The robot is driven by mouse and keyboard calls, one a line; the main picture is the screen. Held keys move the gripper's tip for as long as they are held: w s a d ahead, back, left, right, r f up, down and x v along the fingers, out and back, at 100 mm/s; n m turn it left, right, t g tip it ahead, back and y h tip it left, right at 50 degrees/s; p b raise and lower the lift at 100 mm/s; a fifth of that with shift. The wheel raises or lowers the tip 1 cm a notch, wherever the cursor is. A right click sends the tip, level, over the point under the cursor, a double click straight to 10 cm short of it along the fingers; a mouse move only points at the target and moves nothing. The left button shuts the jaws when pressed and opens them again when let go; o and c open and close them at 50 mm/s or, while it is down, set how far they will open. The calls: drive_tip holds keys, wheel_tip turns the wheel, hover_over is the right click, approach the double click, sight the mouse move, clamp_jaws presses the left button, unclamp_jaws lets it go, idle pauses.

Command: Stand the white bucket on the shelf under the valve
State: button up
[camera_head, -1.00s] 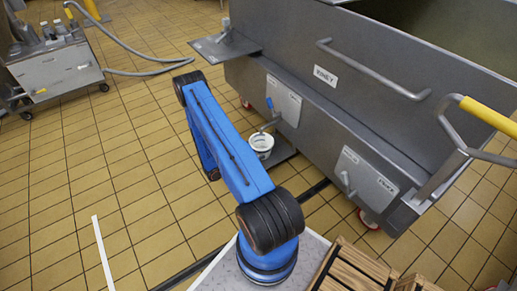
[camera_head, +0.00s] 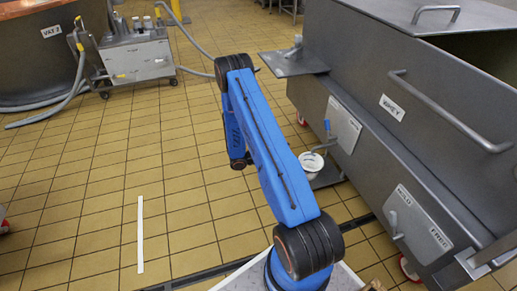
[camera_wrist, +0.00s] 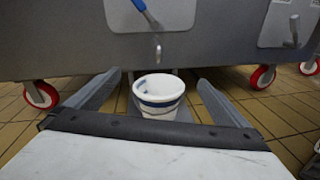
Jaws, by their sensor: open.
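The white bucket (camera_head: 311,165) with a blue band stands upright on the low shelf (camera_head: 328,176) at the side of the grey tank in the head view. In the wrist view the bucket (camera_wrist: 158,95) is centred, below the valve's spout (camera_wrist: 158,50). The valve's blue handle (camera_wrist: 146,12) is above and slightly left of it. My gripper (camera_wrist: 152,84) is open, its two fingers on either side of the bucket in the picture, with no visible contact. The bucket's base is partly hidden in the wrist view. The head view hides my gripper behind the arm.
The grey tank labelled WHEY (camera_head: 392,107) stands on red wheels (camera_wrist: 41,95) at the right. A hose cart (camera_head: 137,60) and a copper vat (camera_head: 35,60) are at the back left. A white strip (camera_head: 140,235) lies on the tiles. The tiled floor on the left is mostly clear.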

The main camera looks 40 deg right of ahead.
drive_tip(key=s+a+r+m+y, duration=0.2)
drive_tip(key=a+r, duration=0.2)
drive_tip(key=r, duration=0.5)
drive_tip(key=s+a+r+m+y, duration=0.1)
drive_tip(key=a+r+m+y, duration=0.25)
drive_tip(key=r, duration=0.65)
drive_tip(key=s+a+r+m+y, duration=0.1)
drive_tip(key=s+a+r+m, duration=0.1)
drive_tip(key=a+r, duration=0.5)
drive_tip(key=s+a+r+m+t+y, duration=0.3)
drive_tip(key=s+a+r+t+y, duration=0.6)
drive_tip(key=s+a+r, duration=1)
drive_tip(key=shift+s+a+r+t, duration=0.15)
drive_tip(key=shift+a+r+t, duration=0.65)
drive_tip(key=shift+a+t, duration=0.8)
drive_tip(key=shift+d+m, duration=0.1)
drive_tip(key=shift+m, duration=0.15)
drive_tip(key=shift+c, duration=0.3)
